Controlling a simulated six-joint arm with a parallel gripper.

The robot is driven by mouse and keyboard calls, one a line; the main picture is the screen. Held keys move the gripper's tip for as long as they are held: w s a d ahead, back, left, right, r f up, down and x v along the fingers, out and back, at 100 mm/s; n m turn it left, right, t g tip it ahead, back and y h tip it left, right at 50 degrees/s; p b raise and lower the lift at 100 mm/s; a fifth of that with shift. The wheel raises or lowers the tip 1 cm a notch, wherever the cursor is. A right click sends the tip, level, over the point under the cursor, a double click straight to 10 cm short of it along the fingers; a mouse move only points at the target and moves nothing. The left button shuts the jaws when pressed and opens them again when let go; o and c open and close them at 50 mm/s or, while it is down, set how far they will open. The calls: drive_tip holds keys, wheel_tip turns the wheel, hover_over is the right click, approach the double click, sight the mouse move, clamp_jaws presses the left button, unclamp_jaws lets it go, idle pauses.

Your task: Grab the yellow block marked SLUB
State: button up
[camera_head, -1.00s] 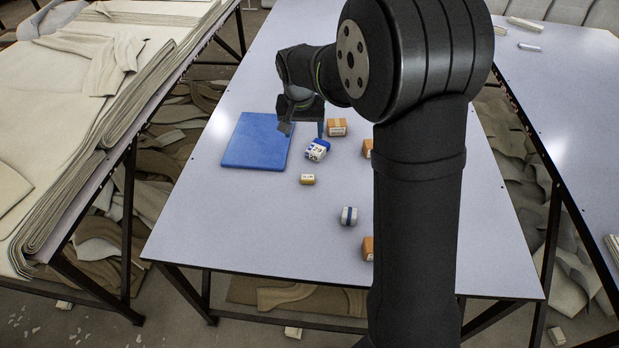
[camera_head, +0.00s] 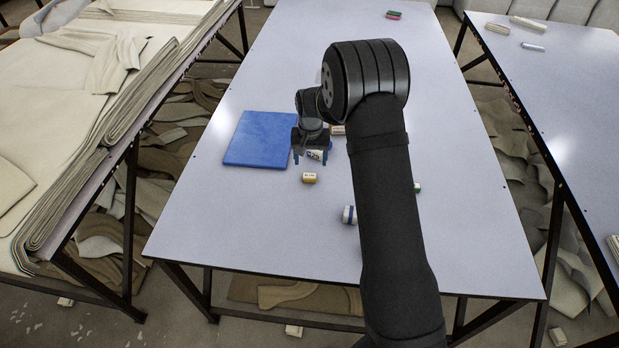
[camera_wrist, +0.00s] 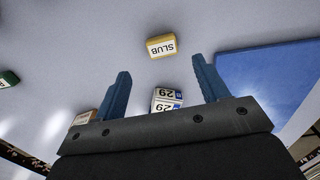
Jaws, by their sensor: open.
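The small yellow block marked SLUB (camera_head: 309,178) lies on the pale table, in front of the blue folded cloth's right corner in the head view. In the wrist view the yellow block (camera_wrist: 161,46) shows its white SLUB label upside down, beyond my fingertips and between their lines. My gripper (camera_head: 310,160) is open and empty, with its two blue fingers apart. It hangs just behind the yellow block in the head view and does not touch it. The fingers also show in the wrist view (camera_wrist: 158,68).
A white and blue block marked 29 (camera_wrist: 166,99) sits close to my gripper, between the fingers' lines in the wrist view. The blue cloth (camera_head: 258,140) lies to the left. A blue-banded white block (camera_head: 349,215) stands front right. The table's front left (camera_head: 240,230) is clear.

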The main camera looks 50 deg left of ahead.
sight(310, 176)
drive_tip(key=shift+s+a+f, duration=0.1)
drive_tip(key=shift+f, duration=3.5)
drive_tip(key=c, duration=1.1)
